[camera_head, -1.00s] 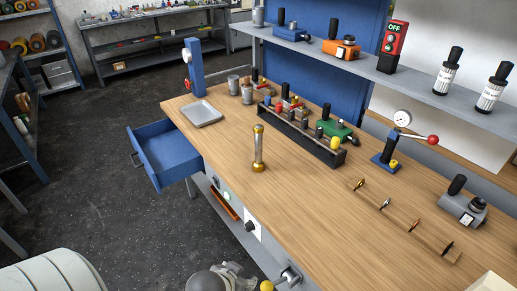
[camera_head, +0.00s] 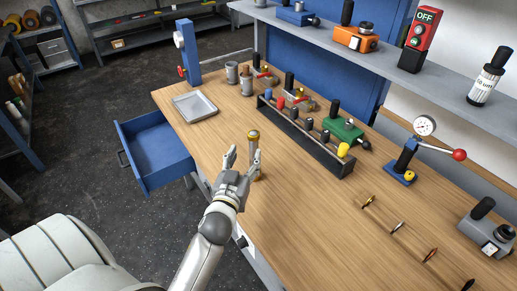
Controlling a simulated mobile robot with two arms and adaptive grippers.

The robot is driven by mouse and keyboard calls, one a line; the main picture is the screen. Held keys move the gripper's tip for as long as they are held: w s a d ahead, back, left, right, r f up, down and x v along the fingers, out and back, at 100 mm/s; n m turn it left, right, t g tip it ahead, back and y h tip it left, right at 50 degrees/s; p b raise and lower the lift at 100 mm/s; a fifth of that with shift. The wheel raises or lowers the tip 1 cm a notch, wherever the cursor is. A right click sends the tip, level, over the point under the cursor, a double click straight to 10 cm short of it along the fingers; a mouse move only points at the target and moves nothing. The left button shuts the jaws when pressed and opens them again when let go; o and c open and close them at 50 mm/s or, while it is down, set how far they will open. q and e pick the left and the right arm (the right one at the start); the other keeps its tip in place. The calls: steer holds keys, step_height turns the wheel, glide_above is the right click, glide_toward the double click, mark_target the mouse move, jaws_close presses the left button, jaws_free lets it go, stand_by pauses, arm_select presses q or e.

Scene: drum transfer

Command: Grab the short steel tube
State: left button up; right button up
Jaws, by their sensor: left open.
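My left gripper (camera_head: 243,154) is open. Its fingers point away from me, one left of the tube and the other overlapping the tube in the picture. I cannot tell whether it touches the tube or is just in front of it. My right gripper is not in view.
A metal tray (camera_head: 195,107) lies left of the tube, above an open blue drawer (camera_head: 156,150). A black rack (camera_head: 305,135) with several knobbed tools stands behind to the right. A gauge press (camera_head: 407,155) stands farther right. The bench front-right of the tube is clear.

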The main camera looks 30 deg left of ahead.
mark_target(252, 139)
arm_select(q)
steer(key=w, duration=0.2)
steer(key=w+a+r+p, duration=0.1)
steer(key=shift+w, duration=0.15)
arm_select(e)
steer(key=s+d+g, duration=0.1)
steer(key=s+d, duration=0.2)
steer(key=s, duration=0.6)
arm_select(q)
steer(key=shift+w+a+r+p, duration=0.1)
steer(key=shift+w+p, duration=0.1)
steer(key=shift+w, duration=0.25)
steer(key=shift+w+a+r+p, duration=0.1)
steer(key=shift+w+p, duration=0.1)
steer(key=shift+w, duration=0.25)
steer(key=x, duration=0.3)
steer(key=shift+p, duration=0.35)
steer(key=shift+w+f, duration=0.15)
steer(key=shift+w, duration=0.15)
steer(key=shift+a, duration=0.1)
steer(key=c, duration=0.6)
jaws_close()
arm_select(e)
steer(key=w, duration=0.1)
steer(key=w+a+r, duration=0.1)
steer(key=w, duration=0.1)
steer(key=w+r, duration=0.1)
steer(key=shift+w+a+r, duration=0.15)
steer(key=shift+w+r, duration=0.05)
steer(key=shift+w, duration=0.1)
